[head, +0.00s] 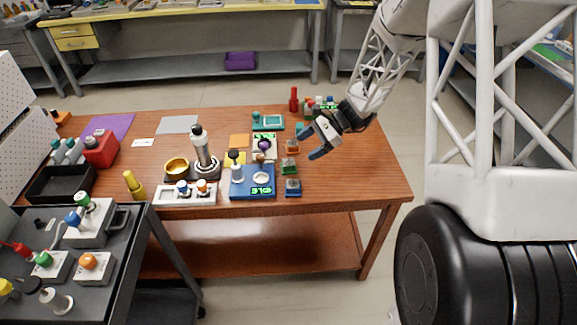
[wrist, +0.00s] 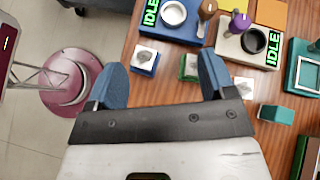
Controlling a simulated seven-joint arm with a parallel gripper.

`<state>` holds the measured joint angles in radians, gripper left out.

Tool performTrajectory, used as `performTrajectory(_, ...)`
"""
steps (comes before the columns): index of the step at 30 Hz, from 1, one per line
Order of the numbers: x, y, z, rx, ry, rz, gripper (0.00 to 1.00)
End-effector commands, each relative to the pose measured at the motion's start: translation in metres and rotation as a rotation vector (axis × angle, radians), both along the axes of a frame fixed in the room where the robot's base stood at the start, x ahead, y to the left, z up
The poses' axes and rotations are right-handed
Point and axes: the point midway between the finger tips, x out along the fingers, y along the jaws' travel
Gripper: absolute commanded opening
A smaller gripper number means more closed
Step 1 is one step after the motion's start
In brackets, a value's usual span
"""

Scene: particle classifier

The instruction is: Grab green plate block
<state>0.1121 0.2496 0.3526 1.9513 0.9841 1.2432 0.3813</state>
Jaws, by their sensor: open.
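The green plate block (head: 289,168), a small green block with a grey top, sits on the wooden table between a blue one (head: 293,187) and an orange one (head: 292,147). In the wrist view the green plate block (wrist: 189,68) lies beside the inner edge of the right finger, which may cover part of it. The blue block (wrist: 145,58) also shows between the fingers, and the orange block (wrist: 243,86) lies outside the right finger. My gripper (head: 311,144) is open and empty, to the right of the blocks in the head view; it shows in the wrist view too (wrist: 160,63).
A blue device (head: 252,190) with an IDLE display stands left of the blocks. A pale device (wrist: 240,45) and a teal block (wrist: 276,113) are nearby. A red bottle (head: 293,98) stands farther back. The table's right end is clear.

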Motion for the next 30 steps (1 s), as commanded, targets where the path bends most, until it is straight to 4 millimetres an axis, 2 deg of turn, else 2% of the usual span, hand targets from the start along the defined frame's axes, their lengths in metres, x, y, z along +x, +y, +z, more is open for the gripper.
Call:
performTrajectory(1, 0.008, 0.0, -0.012, 0.018, 0.024, -0.022, 0.77)
performTrajectory(9, 0.044, -0.002, -0.068, 0.109, 0.137, -0.143, 0.77)
performTrajectory(15, 0.061, -0.004, -0.097, 0.156, 0.192, -0.204, 0.77)
performTrajectory(21, 0.067, -0.004, -0.106, 0.172, 0.21, -0.226, 0.77)
performTrajectory(30, 0.067, -0.004, -0.107, 0.172, 0.212, -0.226, 0.77)
